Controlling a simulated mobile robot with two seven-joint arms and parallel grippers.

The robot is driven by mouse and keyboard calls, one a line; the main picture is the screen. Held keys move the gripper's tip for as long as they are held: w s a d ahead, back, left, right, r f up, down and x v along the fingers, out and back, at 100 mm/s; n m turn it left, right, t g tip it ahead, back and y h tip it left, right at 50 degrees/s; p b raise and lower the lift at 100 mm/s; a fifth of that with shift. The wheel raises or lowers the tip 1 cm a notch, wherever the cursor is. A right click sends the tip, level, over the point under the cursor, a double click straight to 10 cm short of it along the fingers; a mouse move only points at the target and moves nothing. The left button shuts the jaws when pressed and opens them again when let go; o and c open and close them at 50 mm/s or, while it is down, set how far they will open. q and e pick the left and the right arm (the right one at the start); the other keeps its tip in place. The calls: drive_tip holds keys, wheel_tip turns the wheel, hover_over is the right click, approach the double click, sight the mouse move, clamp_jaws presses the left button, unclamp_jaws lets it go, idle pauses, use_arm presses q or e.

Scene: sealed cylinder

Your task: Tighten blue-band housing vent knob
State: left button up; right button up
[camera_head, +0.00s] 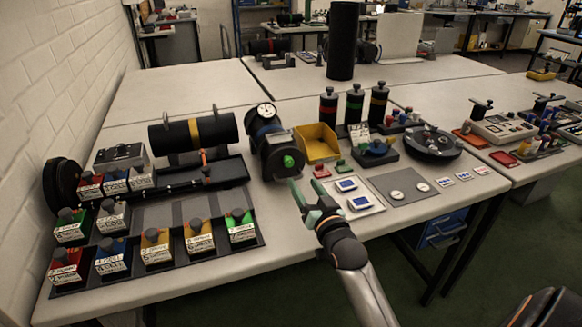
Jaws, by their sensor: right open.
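The blue-band housing (268,135) is a dark cylinder lying on the table near the middle of the head view, with a round white gauge (265,109) on top. A green knob (288,161) sits on its near end face, likely the vent knob. My right gripper (307,189) is open and empty, just in front of and a little below the knob, apart from it. How far it is from the knob in depth is hard to tell. My left gripper is not in view.
To the left lie a yellow-band cylinder (193,133) and a black tray (155,265) with several labelled blocks. Right of the housing are a yellow bin (317,143), a white card (347,193) with blue-topped items and a grey mat (402,186). A tall black cylinder (342,42) stands behind.

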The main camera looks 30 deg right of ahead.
sight(290, 164)
drive_tip(key=x, duration=0.9)
drive_tip(key=shift+w+f+b, duration=0.1)
drive_tip(key=shift+w+b, duration=0.15)
drive_tip(key=shift+b, duration=0.1)
drive_tip(key=shift+c, duration=0.4)
clamp_jaws()
